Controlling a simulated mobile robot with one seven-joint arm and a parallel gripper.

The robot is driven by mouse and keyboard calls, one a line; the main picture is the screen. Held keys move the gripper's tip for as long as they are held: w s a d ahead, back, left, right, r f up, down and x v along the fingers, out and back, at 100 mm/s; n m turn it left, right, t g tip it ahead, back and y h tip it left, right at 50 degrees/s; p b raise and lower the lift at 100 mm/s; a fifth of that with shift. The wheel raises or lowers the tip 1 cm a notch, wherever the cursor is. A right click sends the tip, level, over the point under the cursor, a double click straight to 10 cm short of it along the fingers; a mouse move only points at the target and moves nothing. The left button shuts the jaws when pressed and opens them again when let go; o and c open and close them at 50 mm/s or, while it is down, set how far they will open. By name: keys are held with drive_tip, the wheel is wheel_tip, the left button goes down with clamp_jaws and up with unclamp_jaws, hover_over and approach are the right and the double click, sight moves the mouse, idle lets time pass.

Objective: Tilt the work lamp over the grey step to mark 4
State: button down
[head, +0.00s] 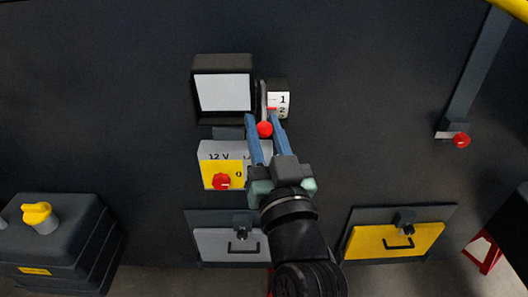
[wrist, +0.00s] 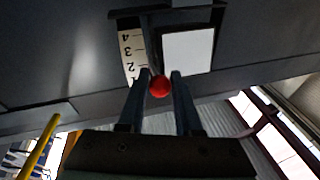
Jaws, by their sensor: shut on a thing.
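The work lamp (head: 224,92), a dark box with a white face, is on the dark chassis wall above the grey step (head: 216,243). Its face also shows in the wrist view (wrist: 187,52). Beside it is a white scale (head: 279,99); 1 and 2 show in the head view, with a red line close to 2. In the wrist view the scale (wrist: 133,52) shows 4, 3, 2 and a partly covered 1. My gripper (head: 263,119) is shut on the red ball knob (head: 265,129) of the lamp's lever, one finger on each side.
Below the lamp is a 12 V switch box (head: 222,176) with a red knob, close to my gripper. A yellow step (head: 392,241) is at lower right. A strut with a red knob (head: 461,141) is at right. A dark tank with a yellow cap (head: 38,215) is at lower left.

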drive_tip(key=w+f+n+t+y+b, duration=0.1)
drive_tip(key=w+f+t+b, duration=0.3)
drive_tip(key=b, duration=2.4)
drive_tip(key=shift+w+f+n+y, duration=0.35)
drive_tip(key=shift+w+f, duration=0.35)
drive_tip(key=shift+f, duration=1.1)
drive_tip(key=c, duration=0.6)
unclamp_jaws()
drive_tip(key=shift+w, duration=0.15)
drive_tip(key=shift+r+t, duration=0.15)
drive_tip(key=shift+t, duration=0.15)
